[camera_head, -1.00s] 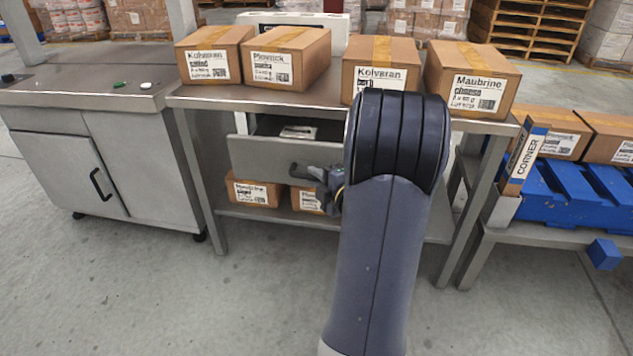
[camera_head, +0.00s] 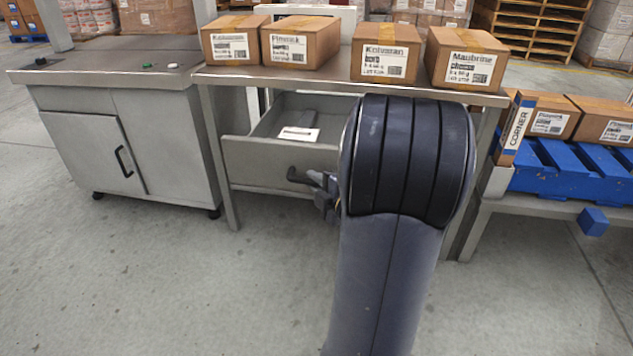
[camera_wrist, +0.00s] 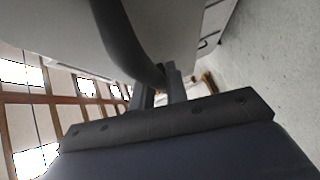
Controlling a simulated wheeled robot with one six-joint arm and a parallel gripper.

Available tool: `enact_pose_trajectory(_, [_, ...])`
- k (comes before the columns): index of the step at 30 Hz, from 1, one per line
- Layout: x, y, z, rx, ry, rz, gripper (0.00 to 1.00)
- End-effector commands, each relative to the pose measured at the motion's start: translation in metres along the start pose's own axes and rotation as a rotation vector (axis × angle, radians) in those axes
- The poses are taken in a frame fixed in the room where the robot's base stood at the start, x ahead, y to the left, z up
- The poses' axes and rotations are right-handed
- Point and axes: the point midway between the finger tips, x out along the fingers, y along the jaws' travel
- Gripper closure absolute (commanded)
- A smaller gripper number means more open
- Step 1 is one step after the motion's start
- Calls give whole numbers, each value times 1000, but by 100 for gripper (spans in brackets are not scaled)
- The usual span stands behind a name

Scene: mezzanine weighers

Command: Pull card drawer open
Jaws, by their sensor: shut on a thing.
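The grey card drawer (camera_head: 262,164) under the steel table is pulled part-way out, and its inside shows. A white card (camera_head: 299,134) lies in it. The drawer's dark bar handle (camera_head: 303,178) is on its front, and it also shows large in the wrist view (camera_wrist: 135,45). My gripper (camera_head: 326,186) is at the handle, partly hidden behind my arm in the head view. In the wrist view its fingers (camera_wrist: 158,90) are shut on the handle. The right part of the drawer is hidden by my arm.
Several labelled cartons (camera_head: 386,64) stand on the table (camera_head: 340,80). A grey cabinet (camera_head: 80,155) stands at the left. A blue pallet (camera_head: 560,170) on a low bench is at the right. The floor in front is clear.

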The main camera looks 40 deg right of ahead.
Motion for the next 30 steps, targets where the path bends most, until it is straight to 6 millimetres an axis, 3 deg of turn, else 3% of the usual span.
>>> enact_pose_trajectory(12, [-1, -1, -1, 1, -1, -2, 100])
enact_pose_trajectory(13, [-1, -1, -1, 1, -1, -2, 84])
enact_pose_trajectory(20, [-1, -1, -1, 0, 0, -1, 65])
enact_pose_trajectory(30, [-5, 0, 0, 0, -1, 0, 64])
